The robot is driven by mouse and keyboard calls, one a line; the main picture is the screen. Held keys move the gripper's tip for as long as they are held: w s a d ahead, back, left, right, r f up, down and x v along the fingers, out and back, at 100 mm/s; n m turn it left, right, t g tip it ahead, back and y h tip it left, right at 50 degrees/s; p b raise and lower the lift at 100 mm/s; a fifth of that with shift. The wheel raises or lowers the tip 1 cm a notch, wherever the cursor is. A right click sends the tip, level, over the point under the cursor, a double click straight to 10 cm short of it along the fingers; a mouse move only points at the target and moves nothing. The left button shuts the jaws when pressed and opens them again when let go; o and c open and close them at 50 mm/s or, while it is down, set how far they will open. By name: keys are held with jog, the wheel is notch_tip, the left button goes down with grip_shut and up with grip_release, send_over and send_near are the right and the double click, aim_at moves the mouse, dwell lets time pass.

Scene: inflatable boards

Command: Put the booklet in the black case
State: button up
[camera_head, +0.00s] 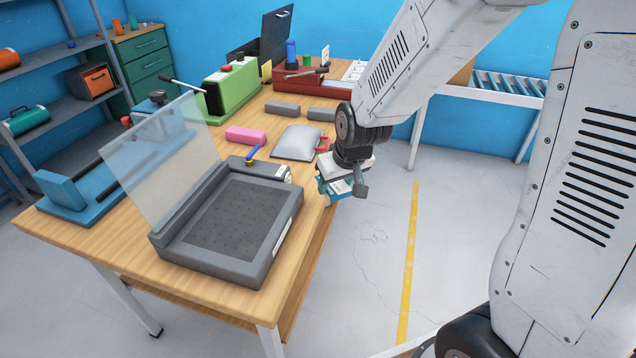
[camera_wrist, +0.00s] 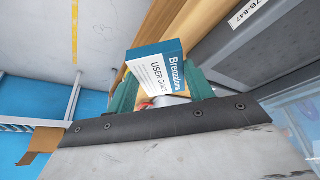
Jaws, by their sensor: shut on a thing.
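The booklet, a blue and white item marked "USER GUIDE" (camera_wrist: 158,72), is held between the green fingers of my gripper (camera_wrist: 160,90). In the head view my gripper (camera_head: 345,186) hangs just beyond the table's right edge, with the booklet (camera_head: 333,192) under it, partly hidden. A black case (camera_head: 272,38) with its lid raised stands at the far end of the table. Its inside is mostly hidden behind the machines in front of it.
A dark grey tray (camera_head: 173,250) with a raised clear lid (camera_head: 160,165) fills the near end of the wooden table (camera_head: 85,238). A silver pouch (camera_head: 297,143), pink block (camera_head: 246,135), green machine (camera_head: 232,92) and red machine (camera_head: 298,86) crowd the table. The floor at right is clear.

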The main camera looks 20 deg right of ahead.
jog(key=s+f, duration=0.2)
jog(key=s, duration=0.2)
jog(key=w, duration=0.5)
jog(key=w+f, duration=0.1)
jog(key=w, duration=0.4)
jog(key=w+f, duration=0.1)
jog(key=w, duration=0.4)
jog(key=shift+w+d, duration=0.25)
jog(key=shift+w, duration=0.1)
jog(key=shift+w+f, duration=0.2)
jog(key=shift+f, duration=1.5)
jog(key=o, duration=0.6)
jog(key=shift+f, duration=0.2)
jog(key=shift+c, duration=0.2)
jog(key=o, duration=0.4)
